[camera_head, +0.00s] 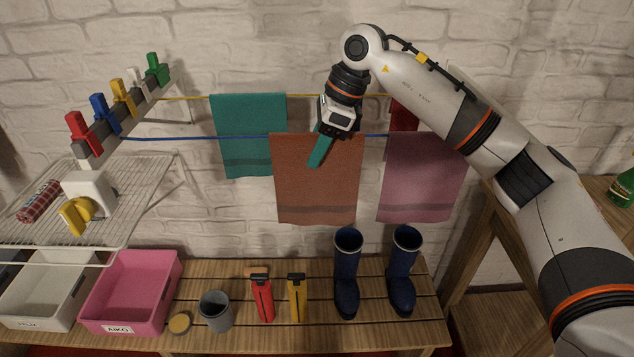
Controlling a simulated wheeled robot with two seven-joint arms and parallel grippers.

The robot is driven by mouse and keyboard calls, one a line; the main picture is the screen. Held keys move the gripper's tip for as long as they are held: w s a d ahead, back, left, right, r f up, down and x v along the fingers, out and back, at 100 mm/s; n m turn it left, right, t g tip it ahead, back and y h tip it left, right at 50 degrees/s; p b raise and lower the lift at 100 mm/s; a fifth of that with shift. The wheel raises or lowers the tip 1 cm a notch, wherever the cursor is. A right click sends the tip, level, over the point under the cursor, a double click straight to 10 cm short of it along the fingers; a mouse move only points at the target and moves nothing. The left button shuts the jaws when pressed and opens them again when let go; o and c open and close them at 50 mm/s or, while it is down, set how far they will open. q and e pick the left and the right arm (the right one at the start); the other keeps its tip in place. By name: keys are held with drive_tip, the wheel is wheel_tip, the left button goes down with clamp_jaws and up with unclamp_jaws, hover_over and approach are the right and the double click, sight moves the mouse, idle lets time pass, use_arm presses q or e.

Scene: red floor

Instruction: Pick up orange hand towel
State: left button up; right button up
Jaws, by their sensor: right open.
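The orange hand towel (300,180), a brownish orange cloth with a darker band near its lower edge, hangs over the blue line in the middle of the head view. My right gripper (318,153) is in front of the towel's upper right part, with its teal finger pointing down and to the left. It is open, and no cloth shows between its fingers. Whether it touches the towel cannot be told. The gripper and wrist hide part of the towel's top edge. My left gripper is not in view.
A teal towel (245,130) hangs left on the yellow line, and a pink towel (420,178) hangs right. A red cloth (403,115) is partly hidden behind my arm. Below, the wooden bench (400,335) holds blue boots (347,275), a grey cup (215,312) and a pink bin (130,290).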

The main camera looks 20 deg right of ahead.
drive_tip(key=shift+f, duration=0.3)
idle(0.4)
clamp_jaws()
